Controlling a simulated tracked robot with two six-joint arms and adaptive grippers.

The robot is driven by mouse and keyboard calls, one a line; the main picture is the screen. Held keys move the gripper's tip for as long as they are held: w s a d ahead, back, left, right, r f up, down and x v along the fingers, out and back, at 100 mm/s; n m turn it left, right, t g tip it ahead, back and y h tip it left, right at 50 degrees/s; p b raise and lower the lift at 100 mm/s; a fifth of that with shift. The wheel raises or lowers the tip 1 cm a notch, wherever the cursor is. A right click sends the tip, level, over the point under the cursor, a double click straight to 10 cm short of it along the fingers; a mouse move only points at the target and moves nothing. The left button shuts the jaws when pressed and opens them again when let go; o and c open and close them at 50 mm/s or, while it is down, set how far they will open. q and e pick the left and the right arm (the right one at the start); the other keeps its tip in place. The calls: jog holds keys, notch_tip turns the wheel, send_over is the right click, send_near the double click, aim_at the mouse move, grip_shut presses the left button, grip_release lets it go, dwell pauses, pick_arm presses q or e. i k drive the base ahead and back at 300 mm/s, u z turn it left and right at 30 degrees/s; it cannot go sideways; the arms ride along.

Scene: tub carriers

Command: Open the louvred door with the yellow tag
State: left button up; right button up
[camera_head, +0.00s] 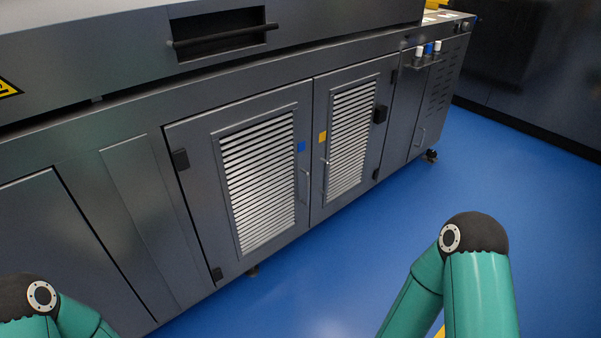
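The louvred door with the yellow tag (371,136) is the right one of a pair in the grey cabinet. It is closed, with its yellow tag (322,137) near its left edge and a slim vertical handle (326,178) below the tag. The left louvred door (206,165) beside it is also closed and carries a blue tag (301,146). Green and black links of both my arms show at the bottom left and bottom right, apart from the doors. Neither gripper is in the frame.
A black bar handle (222,36) juts out above the doors. A small rack with white and blue items (428,48) hangs at the cabinet's right end. The blue floor (480,190) in front and to the right is clear. A dark wall (540,70) stands behind.

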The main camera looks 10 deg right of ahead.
aim_at(347, 144)
jog(key=u, duration=0.25)
jog(key=i, duration=1)
